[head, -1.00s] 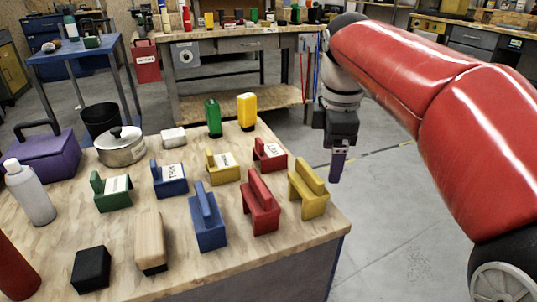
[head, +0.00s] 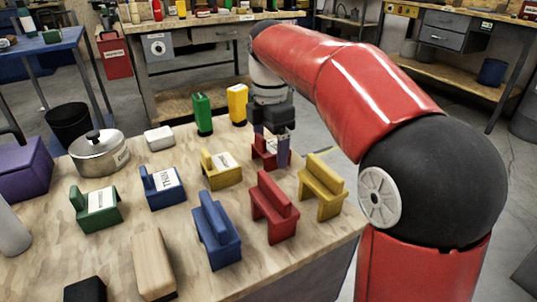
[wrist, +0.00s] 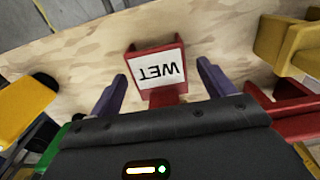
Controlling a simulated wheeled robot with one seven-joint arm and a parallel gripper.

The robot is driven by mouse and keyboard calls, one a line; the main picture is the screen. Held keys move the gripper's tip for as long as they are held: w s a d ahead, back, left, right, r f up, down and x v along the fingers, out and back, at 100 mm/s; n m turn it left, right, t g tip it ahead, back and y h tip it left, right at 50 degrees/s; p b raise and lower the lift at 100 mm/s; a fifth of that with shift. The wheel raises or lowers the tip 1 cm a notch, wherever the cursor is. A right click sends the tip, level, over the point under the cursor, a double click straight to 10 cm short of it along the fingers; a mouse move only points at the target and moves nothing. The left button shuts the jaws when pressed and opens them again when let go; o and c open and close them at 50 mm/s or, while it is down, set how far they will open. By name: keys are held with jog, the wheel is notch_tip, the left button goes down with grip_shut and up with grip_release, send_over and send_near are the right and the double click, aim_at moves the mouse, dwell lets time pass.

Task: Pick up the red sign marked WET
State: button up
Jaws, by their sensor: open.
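The red sign marked WET (wrist: 158,72) shows in the wrist view with its white label facing the camera, the letters upside down. In the head view the red sign (head: 265,152) stands near the far right part of the table, partly hidden behind my gripper. My gripper (wrist: 160,85) is open, with one purple finger on each side of the sign's lower part and gaps visible to both. In the head view my gripper (head: 270,148) points down at the sign. Whether the fingers are level with the sign is hard to tell.
A yellow labelled sign (head: 221,168) stands left of the red one. A plain red bench-shaped block (head: 273,208) and a yellow one (head: 321,187) stand nearer and to the right. Green (head: 202,114) and yellow (head: 237,104) canisters stand behind. The table's right edge is close.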

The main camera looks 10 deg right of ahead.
jog(key=shift+f, duration=0.9)
jog(key=shift+c, duration=0.4)
jog(key=c, duration=1)
jog(key=shift+r, duration=0.1)
jog(key=shift+c, duration=0.2)
